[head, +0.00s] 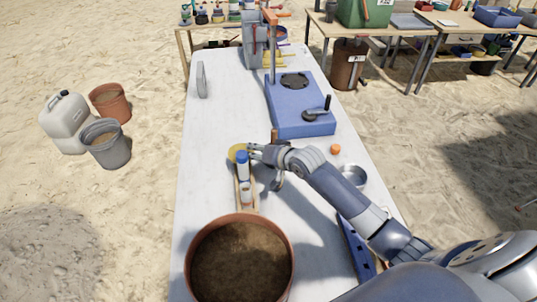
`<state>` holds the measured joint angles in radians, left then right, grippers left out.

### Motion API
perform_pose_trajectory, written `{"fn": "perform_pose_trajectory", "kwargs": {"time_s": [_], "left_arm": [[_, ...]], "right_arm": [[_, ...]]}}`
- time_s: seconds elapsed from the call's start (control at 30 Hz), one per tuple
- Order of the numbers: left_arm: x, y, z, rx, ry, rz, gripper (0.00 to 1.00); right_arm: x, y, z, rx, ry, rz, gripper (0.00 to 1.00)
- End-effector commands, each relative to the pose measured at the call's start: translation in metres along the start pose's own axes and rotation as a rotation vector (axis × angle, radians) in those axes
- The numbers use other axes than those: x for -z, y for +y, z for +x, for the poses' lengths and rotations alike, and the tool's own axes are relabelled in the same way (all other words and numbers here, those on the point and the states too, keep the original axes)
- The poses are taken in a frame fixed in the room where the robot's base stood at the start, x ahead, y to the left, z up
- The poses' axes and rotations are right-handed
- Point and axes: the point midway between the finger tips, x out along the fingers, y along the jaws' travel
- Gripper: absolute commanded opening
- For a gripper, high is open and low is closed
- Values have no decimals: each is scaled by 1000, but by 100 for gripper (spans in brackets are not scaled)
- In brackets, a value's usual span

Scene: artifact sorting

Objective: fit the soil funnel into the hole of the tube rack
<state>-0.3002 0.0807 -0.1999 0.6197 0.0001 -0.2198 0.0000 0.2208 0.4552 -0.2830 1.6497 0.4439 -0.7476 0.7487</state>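A yellow funnel (236,154) is at the far end of the narrow wooden tube rack (255,204), partly behind a blue-capped tube. My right gripper (251,150) reaches in from the right, with its fingertips at the funnel's right rim; they look closed on it. The funnel's lower part and the rack hole are hidden, so I cannot tell whether the funnel is inside or above a hole. The blue-capped tube (242,165) and a white tube (245,191) stand in the rack. My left gripper is not in view.
A large pot of soil (240,262) stands in front of the rack. A blue device (297,115) with a post is behind it. An orange object (335,149) and a metal bowl (353,176) lie to the right.

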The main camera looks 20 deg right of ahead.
Motion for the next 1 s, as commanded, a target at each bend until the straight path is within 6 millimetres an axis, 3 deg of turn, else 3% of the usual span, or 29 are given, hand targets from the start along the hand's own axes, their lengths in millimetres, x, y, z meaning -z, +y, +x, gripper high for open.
{"fn": "perform_pose_trajectory", "kwargs": {"time_s": [0.2, 0.4, 1.0], "left_arm": [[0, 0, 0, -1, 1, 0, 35], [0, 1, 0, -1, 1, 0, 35], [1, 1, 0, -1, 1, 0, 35]], "right_arm": [[-1, 0, -37, 1, -1, -2, 37], [0, 0, -59, 1, -1, 1, 37], [0, 0, -65, 0, -1, 1, 37]]}}
